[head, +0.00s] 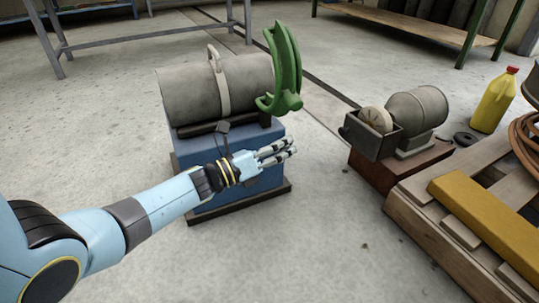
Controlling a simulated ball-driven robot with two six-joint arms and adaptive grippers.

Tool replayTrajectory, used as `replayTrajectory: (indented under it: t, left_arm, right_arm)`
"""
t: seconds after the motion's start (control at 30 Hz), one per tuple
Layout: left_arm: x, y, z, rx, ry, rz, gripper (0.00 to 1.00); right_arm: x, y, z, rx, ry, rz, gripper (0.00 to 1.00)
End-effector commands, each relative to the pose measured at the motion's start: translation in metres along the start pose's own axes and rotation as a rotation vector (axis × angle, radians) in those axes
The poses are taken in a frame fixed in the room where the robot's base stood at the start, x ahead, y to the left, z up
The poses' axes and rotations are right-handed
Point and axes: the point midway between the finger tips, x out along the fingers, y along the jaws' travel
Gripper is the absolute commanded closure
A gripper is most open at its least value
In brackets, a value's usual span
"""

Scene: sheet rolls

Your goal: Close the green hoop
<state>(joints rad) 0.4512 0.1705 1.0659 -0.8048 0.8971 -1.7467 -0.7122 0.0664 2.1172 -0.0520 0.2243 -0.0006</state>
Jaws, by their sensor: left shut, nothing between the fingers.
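The green hoop (286,65) stands swung up at the right end of a grey sheet roll (215,86). Its curved arms rise above the roll, and its lower part sits by the roll's end. The roll lies on a blue base (190,152), with a pale strap (219,80) around its middle. My left gripper (291,149) is shut and empty in front of the blue base's right part, below the hoop and apart from it. My right gripper is not in view.
A grinder-like machine (415,112) on a brown block stands to the right. A wooden pallet (450,225) with a yellow bar (490,215) lies at the lower right, near a yellow bottle (494,101). The floor in front of the base is clear.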

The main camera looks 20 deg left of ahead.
Motion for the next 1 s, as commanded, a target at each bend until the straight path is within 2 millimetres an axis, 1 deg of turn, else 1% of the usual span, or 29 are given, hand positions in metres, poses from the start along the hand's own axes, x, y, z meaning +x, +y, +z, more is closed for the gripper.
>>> replayTrajectory:
  t: [0.13,0.17,0.23,0.3,0.4,0.53,1.0]
  left_arm:
    - [0.018,0.001,-0.001,0.0,0.0,0.001,1.0]
    - [0.019,0.001,0.004,0.003,0.0,0.0,1.0]
    - [0.021,0.0,0.018,0.005,0.0,-0.001,1.0]
    - [0.023,0.0,0.026,0.004,-0.001,0.0,1.0]
    - [0.025,0.0,0.034,0.002,0.001,0.0,1.0]
    - [0.026,0.0,0.038,0.001,0.001,0.001,1.0]
    - [0.026,0.0,0.04,-0.005,0.001,0.002,1.0]
  right_arm:
    - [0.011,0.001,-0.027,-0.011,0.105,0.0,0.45]
    - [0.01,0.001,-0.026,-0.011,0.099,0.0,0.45]
    - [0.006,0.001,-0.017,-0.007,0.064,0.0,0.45]
    - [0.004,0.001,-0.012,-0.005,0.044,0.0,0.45]
    - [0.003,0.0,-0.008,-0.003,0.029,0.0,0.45]
    - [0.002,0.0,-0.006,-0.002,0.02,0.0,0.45]
    - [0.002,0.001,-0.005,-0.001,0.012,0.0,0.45]
